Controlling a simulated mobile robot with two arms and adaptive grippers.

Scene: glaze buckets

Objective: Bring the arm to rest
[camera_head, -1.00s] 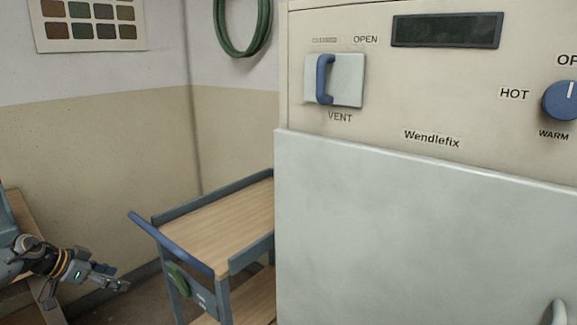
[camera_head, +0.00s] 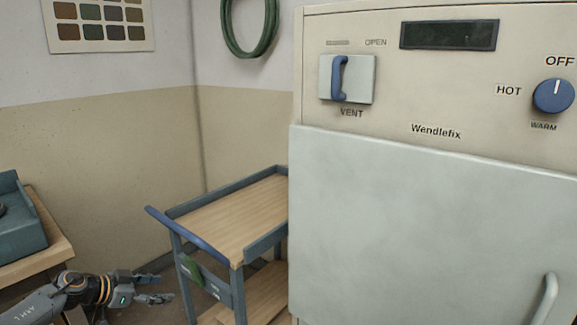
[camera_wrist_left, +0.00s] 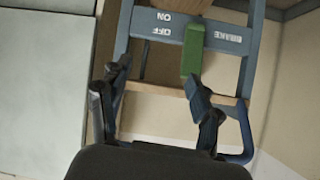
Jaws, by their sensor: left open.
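My left gripper (camera_head: 155,288) is at the lower left of the head view, left of the blue-framed cart (camera_head: 187,233). It is open, with its fingers apart and nothing between them. In the left wrist view the two dark fingers (camera_wrist_left: 158,106) point toward the cart's end panel. That panel carries a green brake lever (camera_wrist_left: 191,50) and the words ON, OFF and BRAKE. The lever also shows in the head view (camera_head: 193,271). The fingers look apart from it in the head view. My right gripper is in neither view.
A large pale cabinet marked Wendlefix (camera_head: 420,220) fills the right side, with a blue vent handle (camera_head: 340,79) and a blue knob (camera_head: 553,96). A wooden table (camera_head: 45,240) with a blue-grey container (camera_head: 18,225) stands at the left. The cart's wooden top is clear.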

